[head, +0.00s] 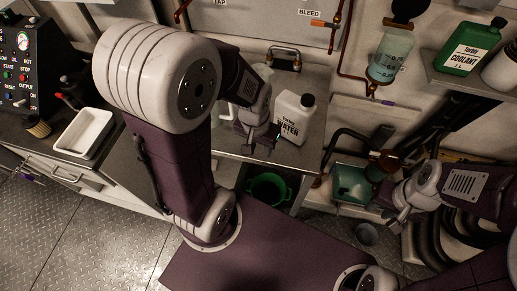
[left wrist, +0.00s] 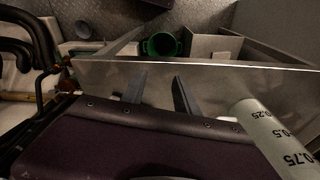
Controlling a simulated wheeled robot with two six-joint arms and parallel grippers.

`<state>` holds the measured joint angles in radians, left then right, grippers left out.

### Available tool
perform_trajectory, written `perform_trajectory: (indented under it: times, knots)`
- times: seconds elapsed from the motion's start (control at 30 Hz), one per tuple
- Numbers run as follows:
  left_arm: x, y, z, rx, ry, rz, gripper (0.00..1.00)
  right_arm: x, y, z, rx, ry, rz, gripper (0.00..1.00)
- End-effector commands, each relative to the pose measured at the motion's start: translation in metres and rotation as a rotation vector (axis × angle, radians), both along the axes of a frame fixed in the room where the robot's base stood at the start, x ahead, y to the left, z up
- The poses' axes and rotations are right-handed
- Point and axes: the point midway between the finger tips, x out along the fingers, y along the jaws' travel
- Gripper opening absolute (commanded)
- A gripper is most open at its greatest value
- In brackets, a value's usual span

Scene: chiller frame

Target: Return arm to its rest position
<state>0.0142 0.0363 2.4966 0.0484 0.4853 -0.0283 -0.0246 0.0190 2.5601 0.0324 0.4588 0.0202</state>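My left arm rises from my base and bends over the counter in the head view. My left gripper (head: 258,140) hangs at the counter's front edge, just left of the white water bottle (head: 293,120). In the left wrist view its two fingers (left wrist: 160,90) stand apart with nothing between them. My right gripper (head: 397,212) is at the right, below the shelf and near the green pump-like unit (head: 350,182). Its fingers are too small and partly turned away to tell whether they are open.
A graduated container (left wrist: 275,140) stands close beside the left gripper in the wrist view. A green bucket (head: 268,188) sits below the counter. A white tray (head: 84,132) and control panel (head: 28,62) are at left. Black hoses (head: 460,235) lie at right.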

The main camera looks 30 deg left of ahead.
Motion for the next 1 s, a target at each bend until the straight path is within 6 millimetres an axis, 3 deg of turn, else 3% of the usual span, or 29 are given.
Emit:
perform_trajectory:
  times: [0.1, 0.33, 0.5, 1.0]
  knots:
    - [-0.019, -0.008, -0.007, 0.005, 0.018, -0.007, 0.36, 0.000, 0.000, 0.000, 0.000, 0.000, 0.000, 0.32]
    - [-0.019, -0.007, -0.006, 0.005, 0.020, -0.004, 0.36, 0.000, 0.000, 0.002, 0.000, 0.000, 0.000, 0.32]
    - [-0.019, -0.007, 0.030, 0.005, 0.020, -0.004, 0.36, 0.000, 0.000, 0.038, 0.000, 0.000, 0.000, 0.32]
    - [-0.019, -0.007, 0.022, 0.004, 0.020, -0.003, 0.36, 0.000, 0.000, 0.030, 0.000, 0.000, 0.000, 0.32]
